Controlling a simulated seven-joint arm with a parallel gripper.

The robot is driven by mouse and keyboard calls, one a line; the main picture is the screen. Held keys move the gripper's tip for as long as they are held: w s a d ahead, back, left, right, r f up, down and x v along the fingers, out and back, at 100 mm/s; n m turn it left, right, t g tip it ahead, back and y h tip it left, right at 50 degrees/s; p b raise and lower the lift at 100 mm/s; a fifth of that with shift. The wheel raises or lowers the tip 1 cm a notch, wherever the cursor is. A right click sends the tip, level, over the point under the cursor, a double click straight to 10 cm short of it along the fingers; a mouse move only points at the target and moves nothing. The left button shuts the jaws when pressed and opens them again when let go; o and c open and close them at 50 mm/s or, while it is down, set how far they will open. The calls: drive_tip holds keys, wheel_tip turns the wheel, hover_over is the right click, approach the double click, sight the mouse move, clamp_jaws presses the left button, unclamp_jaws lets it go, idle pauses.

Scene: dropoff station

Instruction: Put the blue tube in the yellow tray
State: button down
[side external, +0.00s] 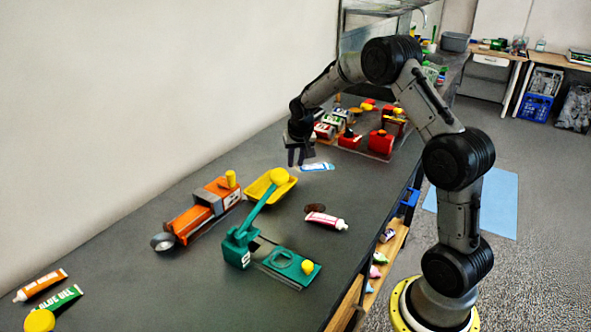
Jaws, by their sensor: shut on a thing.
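The blue tube (318,167), light blue and white, lies level at or just above the dark bench, left of the red toy parts. My gripper (301,163) points down at its left end and is shut on it. The fingertips are small and dark here, and I cannot tell whether the tube touches the bench. The yellow tray (261,190) is nearer the camera, to the left of and below my gripper in the picture. A green crane-like toy's arm with a yellow round end (279,176) reaches over the tray and hides part of it.
The green toy (240,247) stands in front of the tray, and an orange vehicle (203,205) stands left of it. A red and white tube (326,220) lies to the right. Red toy parts (380,142) crowd the bench behind. Two tubes lie at front left.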

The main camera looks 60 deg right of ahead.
sight(296, 167)
drive_tip(key=shift+w+d+f, duration=0.1)
drive_tip(key=shift+w+f, duration=0.05)
drive_tip(key=shift+f, duration=1.55)
drive_tip(key=shift+f, duration=0.2)
drive_tip(key=c, duration=1)
unclamp_jaws()
